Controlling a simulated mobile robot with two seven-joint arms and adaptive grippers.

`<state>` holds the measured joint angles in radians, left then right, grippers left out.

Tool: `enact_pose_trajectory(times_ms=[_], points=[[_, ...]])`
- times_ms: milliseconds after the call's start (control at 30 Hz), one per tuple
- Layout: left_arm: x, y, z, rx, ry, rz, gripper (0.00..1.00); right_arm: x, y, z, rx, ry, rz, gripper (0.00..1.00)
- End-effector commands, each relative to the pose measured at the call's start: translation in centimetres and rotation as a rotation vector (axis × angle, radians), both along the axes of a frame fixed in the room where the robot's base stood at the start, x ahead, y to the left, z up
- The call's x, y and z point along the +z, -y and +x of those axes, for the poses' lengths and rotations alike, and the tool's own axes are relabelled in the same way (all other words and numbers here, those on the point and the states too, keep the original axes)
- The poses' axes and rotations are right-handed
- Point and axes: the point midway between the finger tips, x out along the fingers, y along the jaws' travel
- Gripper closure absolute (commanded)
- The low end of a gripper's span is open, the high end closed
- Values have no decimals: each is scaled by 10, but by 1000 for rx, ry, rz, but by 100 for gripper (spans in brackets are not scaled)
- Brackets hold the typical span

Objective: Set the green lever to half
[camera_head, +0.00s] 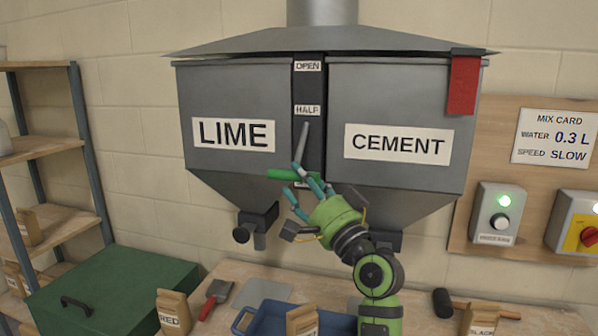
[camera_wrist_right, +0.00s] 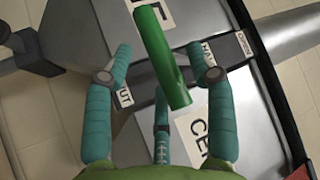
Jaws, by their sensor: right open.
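The green lever handle (camera_head: 283,174) sticks out in front of the dark scale strip (camera_head: 309,85) between the LIME and CEMENT hoppers. Its grey arm (camera_head: 301,143) hangs down from near the HALF label (camera_head: 307,110), so the handle sits low, close to the partly hidden bottom label. My right gripper (camera_head: 294,182) is open at the handle. In the right wrist view, the green handle (camera_wrist_right: 163,58) lies between the teal fingers of the open gripper (camera_wrist_right: 159,62); I cannot tell whether they touch it. The label ending in UT (camera_wrist_right: 125,97) shows there. My left gripper is out of view.
The LIME hopper (camera_head: 228,97) and CEMENT hopper (camera_head: 400,105) flank the strip. A red tag (camera_head: 463,85) hangs at right. Below, the bench holds a blue tray (camera_head: 243,322), paper bags and a mallet (camera_head: 442,303). A switch board (camera_head: 520,225) stands right, a green chest (camera_head: 120,285) left.

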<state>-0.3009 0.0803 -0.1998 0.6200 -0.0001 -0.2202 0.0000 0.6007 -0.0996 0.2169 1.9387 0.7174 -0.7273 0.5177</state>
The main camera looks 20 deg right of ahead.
Motion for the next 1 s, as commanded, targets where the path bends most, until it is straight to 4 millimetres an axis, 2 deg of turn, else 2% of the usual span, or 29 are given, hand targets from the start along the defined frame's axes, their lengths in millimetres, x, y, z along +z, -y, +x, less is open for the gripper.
enact_pose_trajectory(times_ms=[133,433,467,500,567,600,1000], points=[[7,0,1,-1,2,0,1,6,-4,12,1,0,0,44],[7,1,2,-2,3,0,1,6,-5,14,0,0,-1,44],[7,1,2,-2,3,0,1,6,-5,14,0,0,-1,52],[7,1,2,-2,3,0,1,6,-5,14,0,0,-1,68],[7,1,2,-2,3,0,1,6,-5,14,0,0,-1,92],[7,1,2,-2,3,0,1,6,-5,14,0,0,-1,100],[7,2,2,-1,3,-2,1,8,2,14,0,1,-1,100]])
